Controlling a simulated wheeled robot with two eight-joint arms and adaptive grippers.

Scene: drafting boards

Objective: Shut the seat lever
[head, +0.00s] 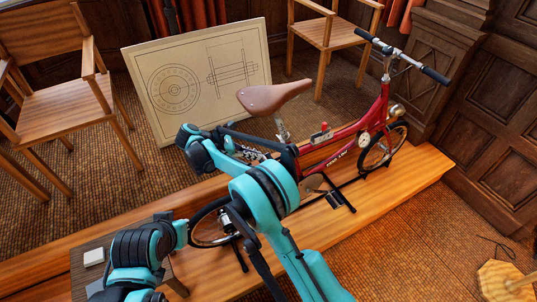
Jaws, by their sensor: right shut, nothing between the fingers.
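A red bicycle (345,150) stands on a wooden platform. Its brown saddle (272,96) sits on a silver seat post (281,127) above the frame. The seat lever cannot be made out clearly at the seat clamp.
The wooden platform (405,184) runs under the bicycle. A drafting board (200,80) with a wheel drawing leans behind it. Wooden chairs stand at the left (62,90) and back (328,33). A small dark table (88,280) is at lower left. The carpet at right front is mostly clear.

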